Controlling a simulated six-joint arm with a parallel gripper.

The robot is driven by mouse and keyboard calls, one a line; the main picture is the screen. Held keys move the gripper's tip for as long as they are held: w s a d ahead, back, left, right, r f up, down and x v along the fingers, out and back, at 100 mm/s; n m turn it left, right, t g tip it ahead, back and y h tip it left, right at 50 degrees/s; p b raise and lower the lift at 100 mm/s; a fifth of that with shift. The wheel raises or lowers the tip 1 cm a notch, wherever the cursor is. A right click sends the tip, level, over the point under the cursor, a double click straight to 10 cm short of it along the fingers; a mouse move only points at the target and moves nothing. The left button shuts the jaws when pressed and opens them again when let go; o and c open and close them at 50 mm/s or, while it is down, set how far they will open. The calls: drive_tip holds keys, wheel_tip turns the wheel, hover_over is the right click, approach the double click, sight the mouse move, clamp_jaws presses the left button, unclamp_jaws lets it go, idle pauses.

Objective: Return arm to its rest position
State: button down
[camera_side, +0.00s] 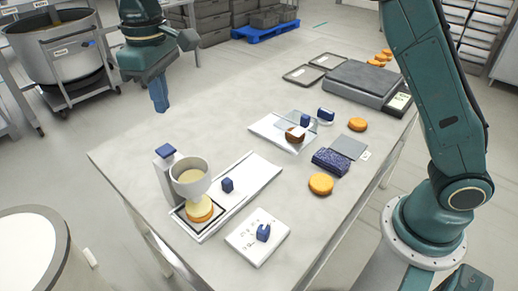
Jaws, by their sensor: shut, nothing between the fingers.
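My gripper (159,95) hangs in the air at the upper left, over the far left edge of the table (240,105). Its blue fingers point down, are shut and hold nothing. My arm's base stands at the right of the table. A filling funnel (190,178) on a stand with a blue top is at the table's left front. Under the funnel a round with pale filling on it (199,209) sits on a dark-framed square plate.
Golden rounds (321,184) (357,124) lie on the table's right part. A white board (257,237) with a blue-handled piece lies in front. A scale (362,82) and dark trays (303,75) stand at the back. A large steel vat (60,50) stands behind, left. The table's far left is bare.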

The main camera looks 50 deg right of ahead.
drive_tip(key=s+d+r+m+t, duration=0.1)
drive_tip(key=s+d+r+m, duration=0.1)
drive_tip(key=s+d+r, duration=0.4)
drive_tip(key=s+d+r+m+t, duration=0.1)
drive_tip(key=s+d+t, duration=0.1)
drive_tip(key=s+d, duration=0.7)
drive_tip(key=s+d+f+m+t, duration=0.1)
drive_tip(key=s+d+f, duration=0.2)
drive_tip(key=s, duration=0.4)
drive_tip(key=s+d+f+m+t, duration=0.1)
drive_tip(key=s+d+f, duration=0.2)
drive_tip(key=s+d, duration=0.3)
drive_tip(key=shift+s+f+m, duration=0.3)
drive_tip(key=shift+s+m, duration=0.1)
drive_tip(key=shift+s, duration=0.6)
